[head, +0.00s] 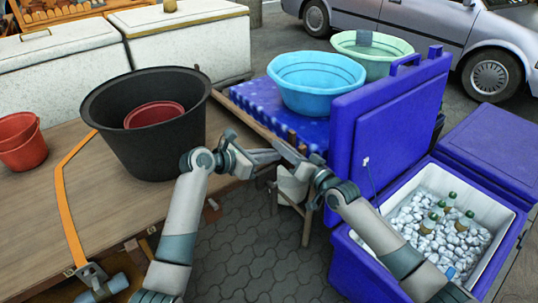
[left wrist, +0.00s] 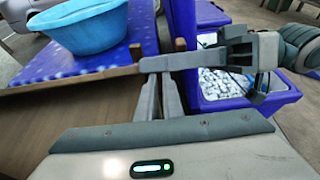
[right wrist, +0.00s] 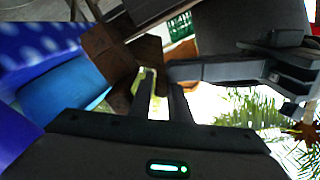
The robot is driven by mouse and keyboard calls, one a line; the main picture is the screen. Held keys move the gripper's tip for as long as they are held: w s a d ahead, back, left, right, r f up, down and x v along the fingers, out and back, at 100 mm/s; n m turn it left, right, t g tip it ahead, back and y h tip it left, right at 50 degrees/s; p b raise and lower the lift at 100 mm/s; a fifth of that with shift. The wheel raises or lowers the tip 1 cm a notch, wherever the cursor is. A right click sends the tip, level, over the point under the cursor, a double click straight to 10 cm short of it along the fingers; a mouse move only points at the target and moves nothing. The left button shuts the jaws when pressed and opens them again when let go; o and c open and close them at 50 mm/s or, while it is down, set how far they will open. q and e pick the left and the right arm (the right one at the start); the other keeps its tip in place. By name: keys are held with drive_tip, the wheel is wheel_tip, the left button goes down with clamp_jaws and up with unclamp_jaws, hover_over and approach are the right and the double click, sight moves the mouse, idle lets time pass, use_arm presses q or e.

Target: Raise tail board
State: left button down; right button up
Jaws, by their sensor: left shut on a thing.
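A narrow wooden board (head: 248,118) runs along the right side of the wooden deck; I take it to be the tail board. In the left wrist view its edge and brown face (left wrist: 75,110) reach to my fingers. My left gripper (head: 272,156) is shut on the board near its front end; the exact contact is partly hidden. My right gripper (head: 296,158) is close beside the left one, near the same end. In the right wrist view its fingers (right wrist: 162,92) stand apart with a bright gap between them, next to a brown wooden piece (right wrist: 115,60).
A black tub (head: 150,145) holding a red bowl (head: 153,115) stands on the deck (head: 105,205), crossed by an orange strap (head: 62,195). Right are a blue-covered table (head: 258,98), a blue basin (head: 315,90), a green basin (head: 385,48) and an open blue cooler (head: 350,255) with ice and bottles.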

use_arm(q)
drive_tip(key=shift+w+r, duration=0.1)
drive_tip(key=shift+r, duration=0.25)
use_arm(e)
drive_tip(key=v, duration=0.7)
drive_tip(key=shift+s, duration=0.25)
use_arm(q)
drive_tip(key=shift+f, duration=0.1)
use_arm(e)
drive_tip(key=shift+w, duration=0.1)
